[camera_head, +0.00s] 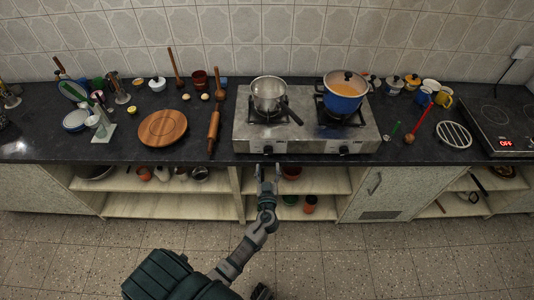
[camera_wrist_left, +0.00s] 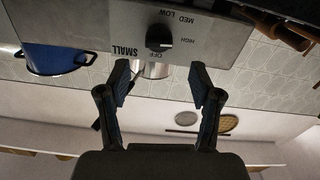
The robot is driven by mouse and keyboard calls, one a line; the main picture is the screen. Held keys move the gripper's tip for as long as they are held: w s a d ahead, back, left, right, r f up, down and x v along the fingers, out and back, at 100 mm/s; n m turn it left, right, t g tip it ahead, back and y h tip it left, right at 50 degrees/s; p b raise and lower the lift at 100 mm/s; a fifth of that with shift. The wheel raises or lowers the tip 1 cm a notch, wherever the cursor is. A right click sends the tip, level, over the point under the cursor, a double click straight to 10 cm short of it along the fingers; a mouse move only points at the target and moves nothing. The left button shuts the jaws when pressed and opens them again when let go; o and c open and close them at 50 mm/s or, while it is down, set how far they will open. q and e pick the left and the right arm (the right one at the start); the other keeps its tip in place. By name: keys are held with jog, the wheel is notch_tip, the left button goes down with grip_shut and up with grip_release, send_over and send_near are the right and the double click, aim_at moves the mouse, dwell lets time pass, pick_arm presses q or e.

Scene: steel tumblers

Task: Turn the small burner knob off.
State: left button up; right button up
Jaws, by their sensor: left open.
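The small burner knob (camera_wrist_left: 158,37) is a black knob on the stove's steel front panel, with a pale mark on its right side in the left wrist view. Around it are printed SMALL, OFF, HIGH, MED and LOW, appearing upside down. In the head view it is the left knob (camera_head: 267,150), below the steel pot. My left gripper (camera_head: 267,168) is in front of it, just below the counter edge. In the left wrist view the gripper (camera_wrist_left: 160,70) is open and empty, its fingers spread to either side of the knob and apart from it. My right gripper does not show.
The two-burner stove (camera_head: 310,107) carries a steel pot (camera_head: 268,94) and a blue pot (camera_head: 344,93). A second knob (camera_head: 343,149) is on the right. A rolling pin (camera_head: 213,131) and round board (camera_head: 162,127) lie left. Open shelves (camera_head: 320,180) are below the counter.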

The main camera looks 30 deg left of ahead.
aim_at(267, 154)
pick_arm(q)
jog(key=x, duration=0.6)
jog(key=shift+w+d+r+p, duration=0.1)
jog(key=shift+w+d+p, duration=0.05)
jog(key=shift+d+p, duration=0.2)
jog(key=shift+w+a, duration=0.35)
jog(key=shift+a, duration=0.35)
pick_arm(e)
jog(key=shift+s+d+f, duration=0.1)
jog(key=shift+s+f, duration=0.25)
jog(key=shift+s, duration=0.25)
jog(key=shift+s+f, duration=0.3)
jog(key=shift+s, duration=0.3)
